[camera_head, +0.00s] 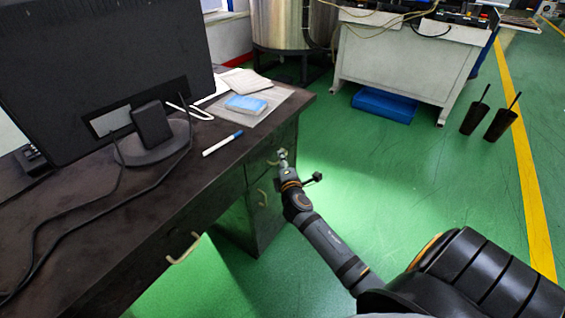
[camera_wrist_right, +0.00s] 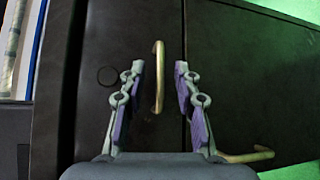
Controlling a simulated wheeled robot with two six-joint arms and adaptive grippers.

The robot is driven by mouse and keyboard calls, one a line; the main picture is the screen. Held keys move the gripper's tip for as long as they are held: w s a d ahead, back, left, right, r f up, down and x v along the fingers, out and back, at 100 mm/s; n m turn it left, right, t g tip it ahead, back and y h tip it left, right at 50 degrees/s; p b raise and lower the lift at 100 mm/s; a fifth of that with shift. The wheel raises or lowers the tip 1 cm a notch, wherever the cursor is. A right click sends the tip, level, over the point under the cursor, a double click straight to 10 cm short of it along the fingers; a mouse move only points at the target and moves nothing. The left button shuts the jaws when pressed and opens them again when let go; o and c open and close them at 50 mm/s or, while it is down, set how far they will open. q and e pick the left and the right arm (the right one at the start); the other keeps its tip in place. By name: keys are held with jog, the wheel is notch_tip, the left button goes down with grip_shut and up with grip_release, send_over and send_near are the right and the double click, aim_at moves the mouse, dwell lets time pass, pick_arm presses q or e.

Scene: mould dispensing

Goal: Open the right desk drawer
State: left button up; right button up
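The right desk drawer (camera_head: 259,164) is the upper dark front of the desk's right pedestal and looks closed. Its curved brass handle (camera_wrist_right: 158,76) stands between the two fingers of my right gripper (camera_wrist_right: 160,68) in the right wrist view. The fingers are spread on both sides of the handle, with a visible gap to each. In the head view my right gripper (camera_head: 282,155) is at the drawer front and hides part of it. My left gripper is not in view.
A second brass handle (camera_wrist_right: 248,157) is on the panel below the drawer. Another handle (camera_head: 183,249) is on the desk's front at the left. A monitor (camera_head: 105,70), a marker (camera_head: 222,143) and a blue pack (camera_head: 246,104) are on the desk.

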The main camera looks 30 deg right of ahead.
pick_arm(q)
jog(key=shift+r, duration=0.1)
pick_arm(e)
jog(key=shift+w+d, duration=0.1)
jog(key=shift+w, duration=0.1)
jog(key=shift+c, duration=0.4)
grip_shut()
jog(key=shift+f, duration=0.1)
